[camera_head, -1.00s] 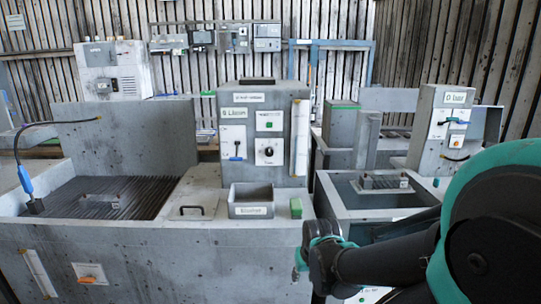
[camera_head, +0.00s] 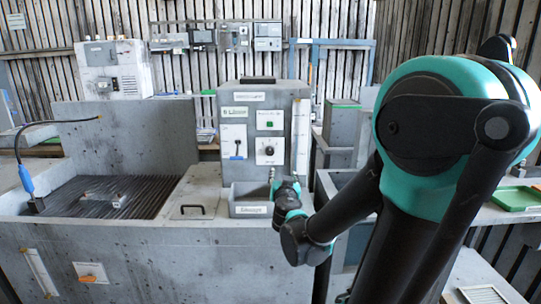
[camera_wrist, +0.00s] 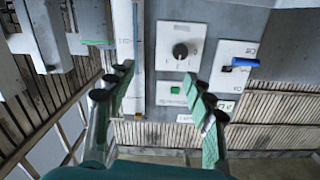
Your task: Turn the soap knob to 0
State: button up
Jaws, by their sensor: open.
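A round black knob (camera_head: 268,150) sits on a white plate on the front of the grey control column; I cannot tell which number it points to. In the wrist view the knob (camera_wrist: 181,51) shows beyond my fingers, above and right of centre. My gripper (camera_wrist: 158,96) is open and empty, with its green-padded fingers spread wide apart and not touching the knob. In the head view my gripper (camera_head: 272,176) is small and partly hidden by my wrist, in front of the column's lower part, below the knob.
A green button (camera_head: 270,126) is above the knob and a blue-handled lever switch (camera_head: 237,148) left of it. A clear vertical tube (camera_head: 300,140) runs along the column's right edge. A grey bin (camera_head: 248,200) stands below. A ribbed basin (camera_head: 95,195) is at left.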

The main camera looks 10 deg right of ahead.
jog(key=a+r+y, duration=0.1)
jog(key=a+y, duration=0.1)
jog(key=a, duration=0.1)
send_near(270, 152)
jog(key=shift+n+t, duration=0.4)
jog(key=w, duration=0.5)
jog(key=w+f, duration=0.1)
jog(key=w, duration=0.2)
jog(key=shift+w+d, duration=0.25)
jog(key=shift+c, duration=0.4)
jog(key=c, duration=1.1)
